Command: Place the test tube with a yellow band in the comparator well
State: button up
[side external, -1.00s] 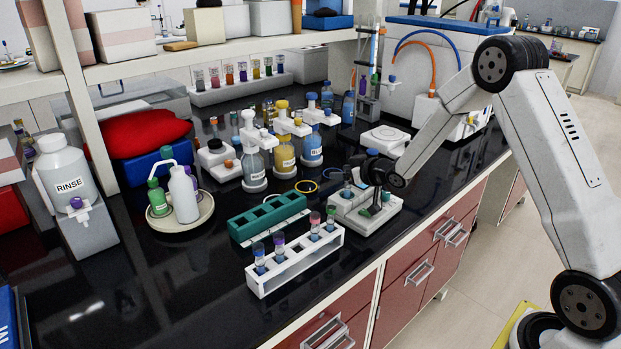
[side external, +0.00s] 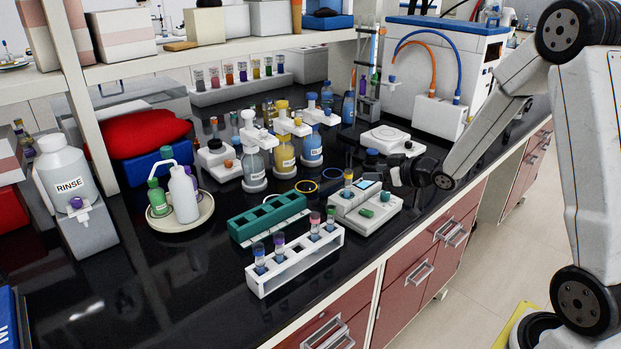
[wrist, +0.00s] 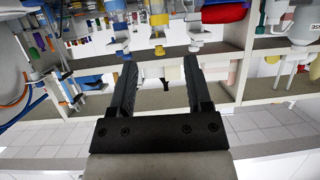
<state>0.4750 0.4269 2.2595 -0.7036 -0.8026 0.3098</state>
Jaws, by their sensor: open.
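The test tube with the yellow band (side external: 348,179) stands upright in the white comparator (side external: 362,213), at its left rear part. Its lower part is hidden inside the comparator, so it appears to sit in the well. My gripper (side external: 390,173) is behind and to the right of the comparator, apart from the tube. In the wrist view, my gripper (wrist: 160,68) shows two dark fingers spread apart with nothing held between them.
A white rack (side external: 295,267) with several colour-banded tubes stands in front, beside an empty-looking green rack (side external: 268,218). Labelled bottles (side external: 284,152) stand behind. A white round-topped device (side external: 384,137) is close behind my gripper. Dark bench (side external: 190,280) at front left is clear.

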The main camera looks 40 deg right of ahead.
jog(key=shift+s+r, duration=0.15)
jog(key=shift+s, duration=0.2)
dwell(0.5)
jog(key=s+a+f+g, duration=0.4)
jog(key=s+a+g, duration=0.6)
jog(key=s+a, duration=0.4)
jog(key=s, duration=0.3)
jog(key=shift+a+f+m+g+h, duration=0.2)
jog(key=shift+m+g+h, duration=0.1)
jog(key=shift+g+h, duration=0.1)
